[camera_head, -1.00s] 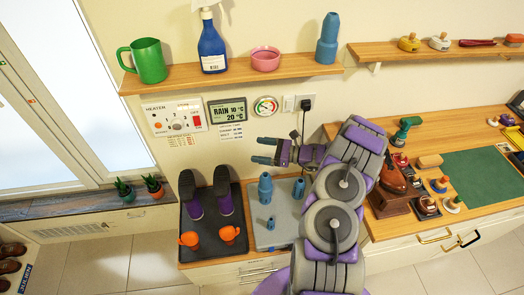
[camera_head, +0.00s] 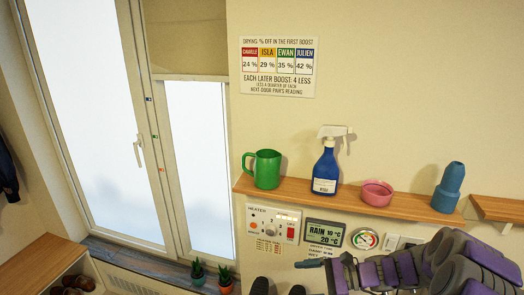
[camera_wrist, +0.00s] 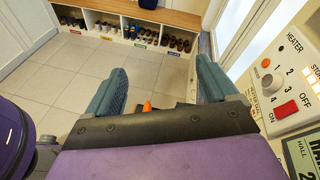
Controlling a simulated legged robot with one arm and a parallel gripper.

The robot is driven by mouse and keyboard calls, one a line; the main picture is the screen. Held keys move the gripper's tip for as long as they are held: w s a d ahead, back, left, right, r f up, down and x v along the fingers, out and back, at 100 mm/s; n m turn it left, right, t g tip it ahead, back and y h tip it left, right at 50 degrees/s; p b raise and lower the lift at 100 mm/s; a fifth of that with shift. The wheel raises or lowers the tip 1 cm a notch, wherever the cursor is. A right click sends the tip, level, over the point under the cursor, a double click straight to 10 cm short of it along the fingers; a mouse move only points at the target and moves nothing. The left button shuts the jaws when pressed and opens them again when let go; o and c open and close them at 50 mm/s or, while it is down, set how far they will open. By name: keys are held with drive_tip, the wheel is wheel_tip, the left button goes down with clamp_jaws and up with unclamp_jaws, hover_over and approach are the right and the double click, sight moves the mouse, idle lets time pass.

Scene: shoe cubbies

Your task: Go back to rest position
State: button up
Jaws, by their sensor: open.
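My gripper (camera_head: 312,264) is low in the head view, just below the weather display (camera_head: 324,232) and right of the heater panel (camera_head: 272,226). My purple and grey arm reaches in from the lower right corner. In the wrist view my gripper (camera_wrist: 161,88) has its two blue-grey fingers wide apart with nothing held between them. The floor and a small orange object (camera_wrist: 147,106) show beyond the gap. The heater panel (camera_wrist: 290,75) is close by on the right in the wrist view.
A wall shelf (camera_head: 300,196) above my arm holds a green mug (camera_head: 263,169), spray bottle (camera_head: 326,167), pink bowl (camera_head: 377,192) and blue cylinder (camera_head: 448,187). Two potted plants (camera_head: 197,273) stand by the window. The cubbies (camera_wrist: 130,32) lie across open tiled floor.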

drive_tip(key=s+a+r+n+g+h, duration=0.3)
drive_tip(key=s+a+n, duration=0.1)
drive_tip(key=s, duration=0.5)
drive_tip(key=s+a+r+n+g+h, duration=0.25)
drive_tip(key=s+r+n, duration=0.2)
drive_tip(key=s, duration=0.35)
drive_tip(key=s+d+n+t+h, duration=0.1)
drive_tip(key=s+d+n+h, duration=0.2)
drive_tip(key=s, duration=0.5)
drive_tip(key=s+d+n+t+h, duration=0.1)
drive_tip(key=s+d+n+h, duration=0.3)
drive_tip(key=s, duration=0.4)
drive_tip(key=shift+s+d+r+h, duration=0.3)
drive_tip(key=shift+d+r+h, duration=0.25)
drive_tip(key=shift+h, duration=0.6)
drive_tip(key=shift+d+f, duration=0.1)
drive_tip(key=shift+d, duration=0.05)
